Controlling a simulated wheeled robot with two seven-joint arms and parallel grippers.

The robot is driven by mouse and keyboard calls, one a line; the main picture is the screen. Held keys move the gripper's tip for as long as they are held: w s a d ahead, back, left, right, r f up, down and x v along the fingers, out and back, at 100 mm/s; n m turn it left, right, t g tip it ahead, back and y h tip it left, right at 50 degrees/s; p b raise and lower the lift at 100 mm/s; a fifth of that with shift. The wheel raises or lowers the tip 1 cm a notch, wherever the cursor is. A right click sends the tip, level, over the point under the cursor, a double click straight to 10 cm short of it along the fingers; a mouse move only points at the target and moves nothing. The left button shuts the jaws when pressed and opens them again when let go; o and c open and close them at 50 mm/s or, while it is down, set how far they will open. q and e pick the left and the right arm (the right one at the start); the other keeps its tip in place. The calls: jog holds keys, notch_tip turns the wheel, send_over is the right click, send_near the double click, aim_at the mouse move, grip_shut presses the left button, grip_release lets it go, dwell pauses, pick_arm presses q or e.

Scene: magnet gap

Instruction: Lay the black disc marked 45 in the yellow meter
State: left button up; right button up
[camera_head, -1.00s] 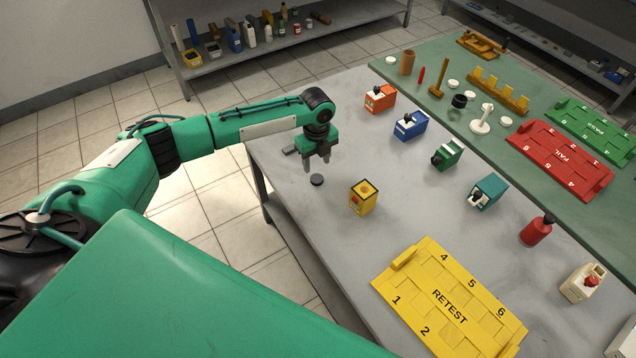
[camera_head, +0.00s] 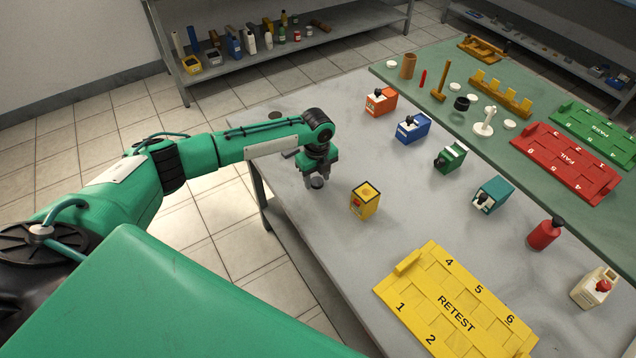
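A small black disc (camera_head: 317,183) lies on the grey table near its left edge; any number on it is too small to read. My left gripper (camera_head: 317,180) points down over the disc, its fingers on either side of it. The fingers look spread; I see no clear grip. The yellow meter (camera_head: 364,201) stands upright to the right of the gripper, apart from it, with a dark opening on its top and a red part on its front. My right gripper is out of view.
Orange (camera_head: 381,102), blue (camera_head: 412,127), green (camera_head: 450,157) and teal (camera_head: 492,195) meters stand in a row behind. A yellow RETEST tray (camera_head: 408,265) lies in front. A dark round piece (camera_head: 275,115) lies behind my arm. The table between yellow meter and row is clear.

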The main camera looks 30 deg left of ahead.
pick_arm(q)
jog(key=c, duration=0.6)
notch_tip(320, 180, up, 4)
jog(key=p, duration=0.3)
jog(key=shift+f, duration=0.2)
jog(key=shift+r+p, duration=0.8)
jog(key=shift+p, duration=0.15)
